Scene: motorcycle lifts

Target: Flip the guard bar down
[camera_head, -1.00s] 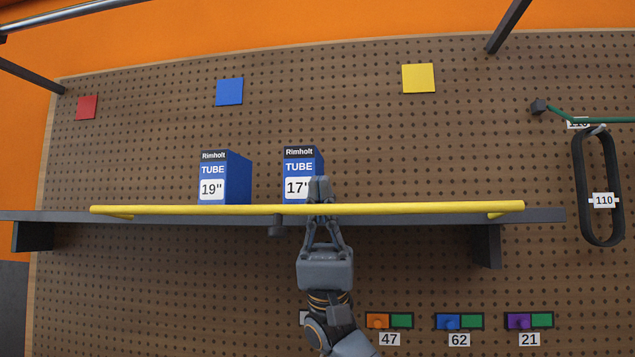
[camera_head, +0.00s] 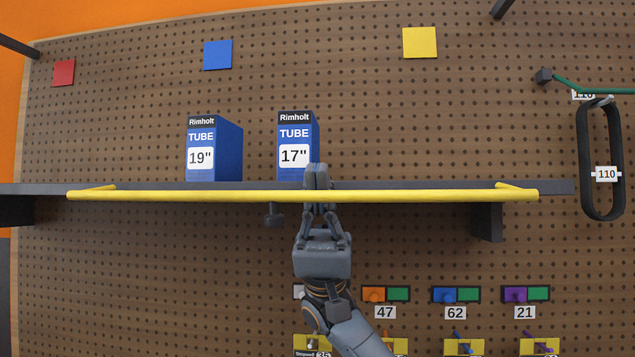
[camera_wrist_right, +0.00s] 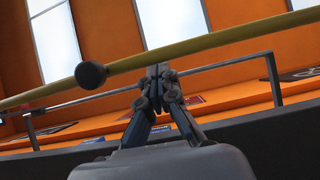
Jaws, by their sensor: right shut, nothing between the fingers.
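The yellow guard bar (camera_head: 420,196) runs across the front of the grey shelf (camera_head: 556,188). Its short end arms run back to the shelf, and the bar shows at or just below the shelf's front edge. My right gripper (camera_head: 317,174) is shut and empty at the middle of the bar. The bar crosses in front of its fingers, whose tips show above it; contact cannot be told. The wrist view shows the bar (camera_wrist_right: 220,38) passing beyond the fingers (camera_wrist_right: 158,75). My left gripper is not in view.
Blue tube boxes, 19" (camera_head: 214,150) and 17" (camera_head: 296,135), stand on the shelf, the 17" one just behind my fingertips. A dark knob (camera_head: 274,215) hangs under the shelf. A black belt (camera_head: 583,160) hangs at right.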

